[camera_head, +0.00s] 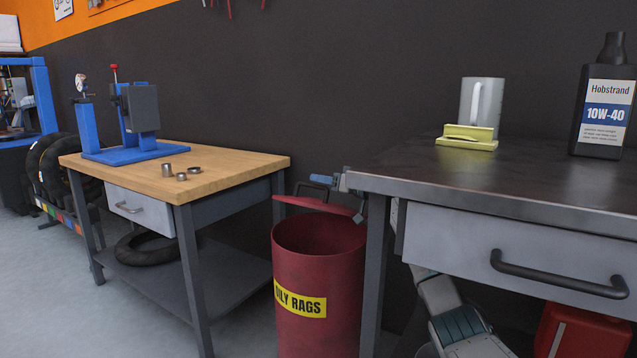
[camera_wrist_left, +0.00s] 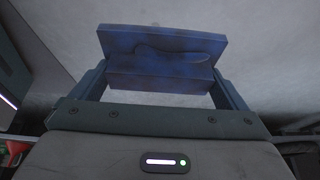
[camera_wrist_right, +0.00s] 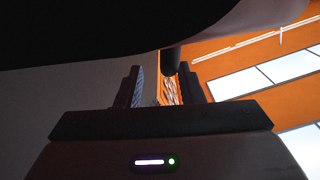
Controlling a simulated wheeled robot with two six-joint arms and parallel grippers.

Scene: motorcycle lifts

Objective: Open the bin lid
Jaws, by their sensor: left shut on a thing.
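The red bin (camera_head: 318,278) with a yellow "OILY RAGS" label stands between the two benches. Its red lid (camera_head: 322,206) is tilted up off the rim, and part of the inside shows. A dark loop handle (camera_head: 311,188) is on the lid. My right gripper (camera_head: 326,181) is at the lid's upper side, close to the handle. In the right wrist view its fingers (camera_wrist_right: 160,85) are apart, with a black bar (camera_wrist_right: 171,60) near the tips. My left gripper (camera_wrist_left: 161,75) is shut on a blue block (camera_wrist_left: 160,60); it is not clearly visible in the head view.
A wood-topped bench (camera_head: 225,169) with a blue press (camera_head: 140,115) and metal rings stands left. A dark-topped bench (camera_head: 500,185) close on the right carries a mug (camera_head: 483,100), a yellow item (camera_head: 467,138) and an oil bottle (camera_head: 604,105). Grey floor is clear front left.

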